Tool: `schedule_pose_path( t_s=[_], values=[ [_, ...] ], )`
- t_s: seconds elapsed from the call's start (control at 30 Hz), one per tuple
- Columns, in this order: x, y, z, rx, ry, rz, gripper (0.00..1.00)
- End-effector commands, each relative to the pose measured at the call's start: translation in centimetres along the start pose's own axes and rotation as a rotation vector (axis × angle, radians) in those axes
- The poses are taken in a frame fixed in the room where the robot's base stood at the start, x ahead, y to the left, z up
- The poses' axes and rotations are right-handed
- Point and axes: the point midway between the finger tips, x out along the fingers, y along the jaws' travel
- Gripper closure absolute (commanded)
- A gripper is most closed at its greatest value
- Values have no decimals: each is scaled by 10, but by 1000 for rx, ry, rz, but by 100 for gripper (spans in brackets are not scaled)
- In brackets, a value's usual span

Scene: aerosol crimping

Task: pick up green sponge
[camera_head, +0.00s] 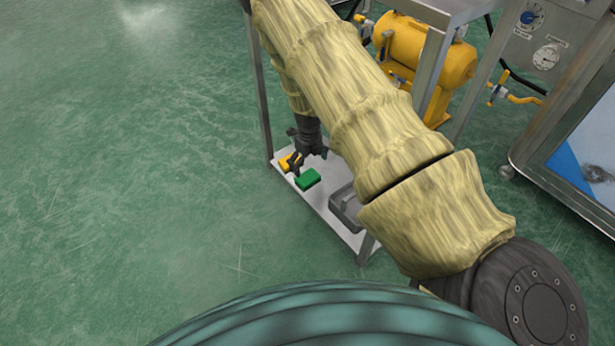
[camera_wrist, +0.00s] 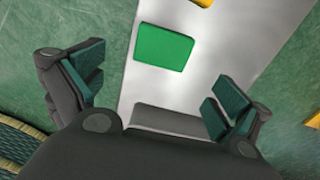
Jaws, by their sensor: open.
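The green sponge (camera_head: 307,179) lies flat on a narrow metal shelf (camera_head: 325,208) in the head view. It also shows in the wrist view (camera_wrist: 163,49), near the top, ahead of the space between my fingers and apart from them. My gripper (camera_head: 300,160) is open and empty, with its two fingers wide apart in the wrist view (camera_wrist: 155,98). In the head view it is near the sponge's upper left side, close to a yellow object (camera_head: 286,161).
A grey metal tray (camera_head: 345,205) sits on the shelf beside the sponge. Metal legs (camera_head: 262,100) rise at the shelf's corners. A yellow tank (camera_head: 405,45) and a steel cabinet (camera_head: 545,100) stand to the right. The green floor at left is clear.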

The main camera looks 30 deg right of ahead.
Motion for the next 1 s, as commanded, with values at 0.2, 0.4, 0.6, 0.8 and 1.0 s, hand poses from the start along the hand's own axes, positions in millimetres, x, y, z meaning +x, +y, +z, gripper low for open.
schedule_pose_path(
  t_s=[0.2,0.4,0.6,0.8,1.0],
  values=[
    [35,0,0,-2,0,-1,0],
    [44,-2,-1,-1,1,-1,0],
    [59,-4,1,0,1,-1,0],
    [80,-6,4,1,1,0,0],
    [94,-6,4,1,0,-1,0]
  ],
)
